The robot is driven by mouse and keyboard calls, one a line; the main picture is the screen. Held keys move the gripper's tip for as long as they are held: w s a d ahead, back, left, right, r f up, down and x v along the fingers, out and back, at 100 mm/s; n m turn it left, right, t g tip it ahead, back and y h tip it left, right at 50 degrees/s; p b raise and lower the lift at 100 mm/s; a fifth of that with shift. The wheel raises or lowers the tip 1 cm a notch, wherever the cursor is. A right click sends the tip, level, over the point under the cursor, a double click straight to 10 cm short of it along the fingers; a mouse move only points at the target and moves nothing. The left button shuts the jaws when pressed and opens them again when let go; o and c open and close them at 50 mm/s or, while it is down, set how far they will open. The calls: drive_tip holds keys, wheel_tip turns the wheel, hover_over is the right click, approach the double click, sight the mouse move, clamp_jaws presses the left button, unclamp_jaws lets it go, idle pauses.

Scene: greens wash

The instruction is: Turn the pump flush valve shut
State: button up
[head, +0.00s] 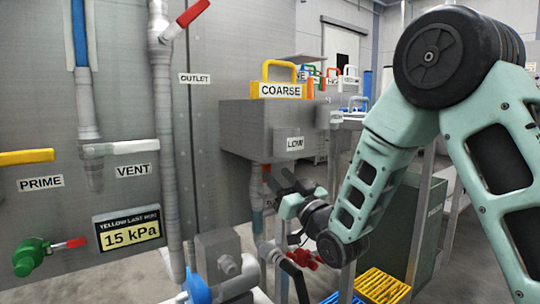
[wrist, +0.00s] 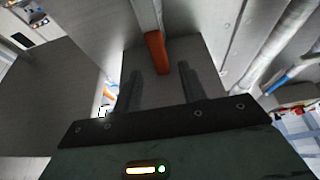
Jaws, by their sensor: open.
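No label in view reads pump flush, so I cannot tell for certain which valve it is. My gripper (head: 279,178) is open and empty, below the grey box marked LOW. In the wrist view, an orange-red lever (wrist: 156,52) points down towards the space between the open fingers of my gripper (wrist: 159,72); it appears beyond the tips, not gripped. A small red part (head: 266,168) shows just past the fingers in the head view. Lower down, a red handle (head: 303,258) sits on pipework below my wrist, partly hidden by my arm.
A grey pump (head: 218,253) with a blue front stands at bottom centre. A vertical pipe (head: 167,130) rises left of it. The grey box (head: 240,125) overhangs my gripper. Blue and yellow crates (head: 383,285) lie at lower right.

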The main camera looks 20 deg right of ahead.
sight(268, 166)
drive_tip(key=shift+p+x, duration=0.85)
drive_tip(key=shift+x, duration=1.5)
clamp_jaws()
